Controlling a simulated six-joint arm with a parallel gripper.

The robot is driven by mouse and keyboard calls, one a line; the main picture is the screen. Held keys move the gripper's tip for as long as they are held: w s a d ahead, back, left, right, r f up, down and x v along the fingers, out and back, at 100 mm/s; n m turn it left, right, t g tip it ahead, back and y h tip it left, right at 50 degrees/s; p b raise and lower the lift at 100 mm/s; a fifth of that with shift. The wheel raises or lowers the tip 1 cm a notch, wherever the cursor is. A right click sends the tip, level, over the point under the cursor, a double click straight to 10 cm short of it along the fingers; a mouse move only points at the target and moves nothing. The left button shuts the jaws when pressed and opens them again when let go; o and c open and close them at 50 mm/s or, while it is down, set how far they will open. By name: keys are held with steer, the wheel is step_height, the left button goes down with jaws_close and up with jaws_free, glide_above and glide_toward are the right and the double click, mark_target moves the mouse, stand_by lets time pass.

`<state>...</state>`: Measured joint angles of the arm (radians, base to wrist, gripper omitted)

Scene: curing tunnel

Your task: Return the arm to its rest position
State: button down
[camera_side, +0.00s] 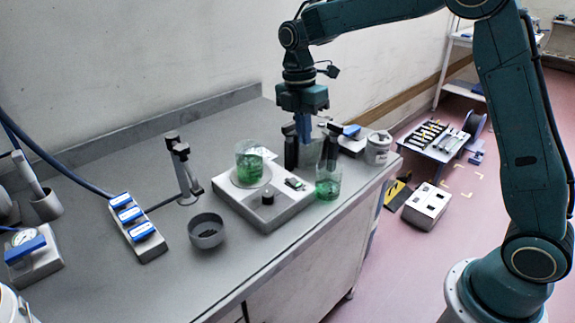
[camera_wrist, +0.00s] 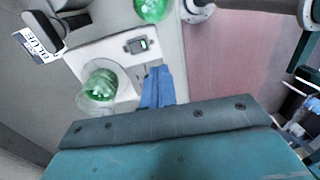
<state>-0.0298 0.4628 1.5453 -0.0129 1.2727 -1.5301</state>
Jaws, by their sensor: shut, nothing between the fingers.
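My gripper (camera_side: 303,128) points down above the back right part of the grey bench (camera_side: 120,255). Its blue fingers are shut with nothing between them. In the wrist view the closed fingers (camera_wrist: 157,88) show above the hotplate's surface. One beaker of green liquid (camera_side: 249,163) stands on the white hotplate device (camera_side: 262,212), left of my gripper. A second beaker of green liquid (camera_side: 328,182) stands at the device's right corner, below and right of my gripper. Both beakers also show in the wrist view, left of and above the fingers.
A grey bowl (camera_side: 207,231), a blue-switched block (camera_side: 138,230) with a post, and a gauge box (camera_side: 32,255) stand to the left. A dark-posted holder (camera_side: 291,146) and a white jar (camera_side: 378,148) stand near my gripper. The wall (camera_side: 150,50) is behind. Air above the bench is clear.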

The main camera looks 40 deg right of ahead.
steer(key=shift+s+r, duration=0.1)
steer(key=shift+r, duration=0.55)
steer(key=s+d+r+m+t, duration=0.1)
steer(key=s+r+m+t, duration=0.1)
steer(key=s+r+m, duration=0.4)
steer(key=s+r+m+t, duration=0.2)
steer(key=s+r+m, duration=0.1)
steer(key=s, duration=0.6)
steer(key=s+f+m+t, duration=0.3)
steer(key=s+m, duration=0.6)
steer(key=s, duration=0.3)
steer(key=shift+s+d, duration=0.25)
steer(key=shift+s, duration=0.15)
